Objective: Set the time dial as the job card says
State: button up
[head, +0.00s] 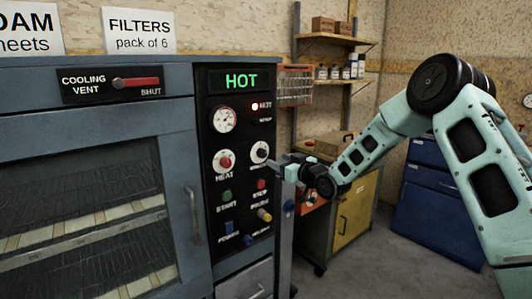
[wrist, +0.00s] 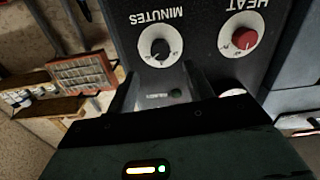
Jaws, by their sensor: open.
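The time dial (head: 260,152) is a black knob on a pale round plate, on the oven's black control panel right of the red heat dial (head: 225,162). In the wrist view, upside down, the time dial (wrist: 158,50) is labelled MINUTES and the heat dial (wrist: 240,38) is beside it. The setting is too small to read. My gripper (head: 281,165) is open and empty, close to the panel's right edge near the time dial. In the wrist view its fingers (wrist: 163,85) point toward the panel, apart from the dial. I see no job card.
The panel also has a lit HOT display (head: 240,81), a gauge (head: 223,120) and several buttons. The oven door handle (head: 193,215) stands left of it. Floor shows at right.

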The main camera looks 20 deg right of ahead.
aim_at(264, 154)
jog(key=p+x, duration=0.1)
jog(key=x, duration=0.7)
jog(key=shift+p, duration=0.3)
jog(key=c, duration=1)
